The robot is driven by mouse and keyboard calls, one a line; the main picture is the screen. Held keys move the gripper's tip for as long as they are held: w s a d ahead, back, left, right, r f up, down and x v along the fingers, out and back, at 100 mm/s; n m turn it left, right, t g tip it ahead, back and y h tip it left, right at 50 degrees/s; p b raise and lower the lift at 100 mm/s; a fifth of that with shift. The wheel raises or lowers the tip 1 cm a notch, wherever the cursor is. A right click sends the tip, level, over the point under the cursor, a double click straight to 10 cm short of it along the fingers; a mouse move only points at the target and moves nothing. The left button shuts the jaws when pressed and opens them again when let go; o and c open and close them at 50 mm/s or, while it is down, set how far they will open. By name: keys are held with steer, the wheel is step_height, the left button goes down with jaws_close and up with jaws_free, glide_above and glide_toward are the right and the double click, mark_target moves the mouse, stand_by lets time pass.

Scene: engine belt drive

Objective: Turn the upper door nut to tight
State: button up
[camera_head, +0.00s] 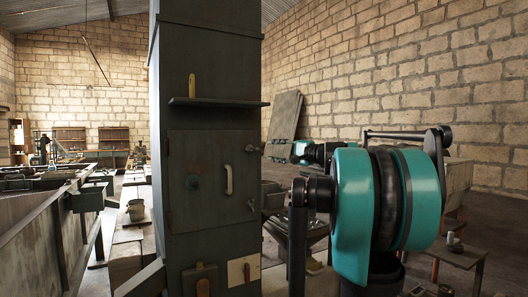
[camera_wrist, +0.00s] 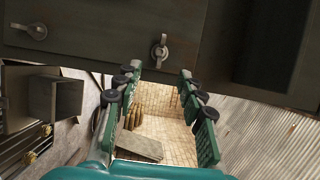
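The upper door nut (camera_head: 250,149) is a small grey winged nut at the right edge of the dark cabinet door (camera_head: 210,165). Its wing lies roughly sideways in the head view. In the wrist view the upper nut (camera_wrist: 159,52) sits just beyond the gap between my fingertips. The lower door nut (camera_head: 251,204) has its wing pointing downward; it also shows at the left of the wrist view (camera_wrist: 35,30). My teal gripper (camera_head: 285,151) is right of the upper nut. In the wrist view my gripper (camera_wrist: 159,73) is open and empty, its two fingers apart.
A shelf (camera_head: 218,102) with a small yellow item juts out above the door. A small table (camera_head: 460,254) stands at right. A large metal trough (camera_head: 35,235) is at left.

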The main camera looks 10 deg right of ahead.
steer(key=shift+v, duration=1.4)
stand_by(0.4)
